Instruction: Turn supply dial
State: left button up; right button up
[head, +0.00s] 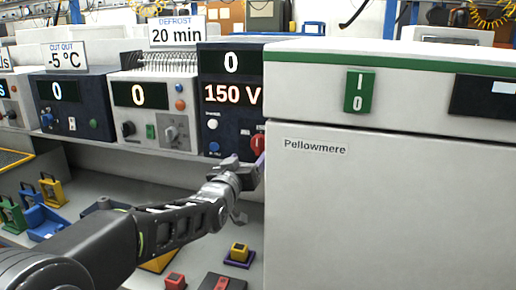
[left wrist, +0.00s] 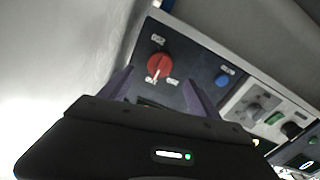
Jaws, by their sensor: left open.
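The red dial (head: 257,145) is at the lower right of the dark unit (head: 229,110) that reads 0 and 150 V. In the left wrist view the red dial (left wrist: 160,67) has a pale pointer bar and small labels around it. My left gripper (head: 251,176) is just in front of and below the dial in the head view, partly overlapping it. In the left wrist view my left gripper (left wrist: 157,88) has its two purple fingers apart, with the dial showing beyond and between them. I cannot tell whether they touch it. My right gripper is out of view.
The white Pellowmere cabinet (head: 390,210) with a green-and-white switch (head: 360,91) stands close to the right of the dial. A blue button (left wrist: 222,79) is beside the dial. A grey unit (head: 153,108) stands left. Small coloured blocks lie on the bench below.

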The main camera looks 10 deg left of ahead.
aim_at(257, 149)
pick_arm(q)
jog(key=w+p, duration=0.1)
jog(key=w, duration=0.2)
jog(key=w+p, duration=0.1)
jog(key=w, duration=0.2)
jog(key=shift+w+d, duration=0.2)
jog(key=shift+w, duration=0.8)
jog(key=shift+f, duration=0.1)
jog(key=c, duration=1.4)
